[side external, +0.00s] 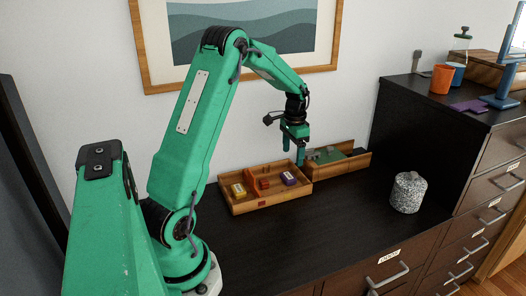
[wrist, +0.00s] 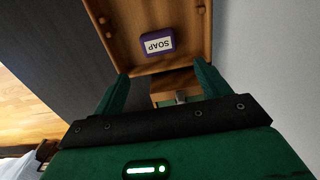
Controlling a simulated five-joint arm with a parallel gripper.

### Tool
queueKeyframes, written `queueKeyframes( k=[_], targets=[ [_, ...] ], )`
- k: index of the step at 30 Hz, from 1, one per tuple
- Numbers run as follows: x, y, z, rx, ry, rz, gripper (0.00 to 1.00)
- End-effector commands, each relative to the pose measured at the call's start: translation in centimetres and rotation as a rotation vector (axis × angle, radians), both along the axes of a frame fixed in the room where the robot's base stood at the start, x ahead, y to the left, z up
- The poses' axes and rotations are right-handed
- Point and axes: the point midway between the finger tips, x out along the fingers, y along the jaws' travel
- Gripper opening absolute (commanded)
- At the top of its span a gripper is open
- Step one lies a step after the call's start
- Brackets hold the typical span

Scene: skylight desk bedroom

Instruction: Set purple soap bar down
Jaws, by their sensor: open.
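The purple soap bar (side external: 289,178) lies in the right part of a wooden tray (side external: 257,205) in the side view. In the wrist view the purple soap bar (wrist: 157,43) lies flat on the tray floor, its white "SOAP" label facing up. My gripper (side external: 294,157) hangs pointing down above the right end of the tray, apart from the soap. In the wrist view my gripper (wrist: 162,72) has its two green fingers spread wide, with nothing held between them. The soap shows just beyond the fingertips.
A yellow block (side external: 238,190) and a red-orange piece (side external: 264,184) lie in the same tray. A second wooden box (side external: 343,165) with green and grey items adjoins it on the right. A speckled jar (side external: 407,192) stands farther right. The desk front is clear.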

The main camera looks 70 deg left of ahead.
Motion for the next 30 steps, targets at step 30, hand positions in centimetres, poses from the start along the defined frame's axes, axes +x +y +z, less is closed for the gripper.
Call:
queueKeyframes(
  k=[30],
  targets=[
    [0.0, -0.1, 3.8, 0.0, -0.001, 0.0, 0.76]
  ],
)
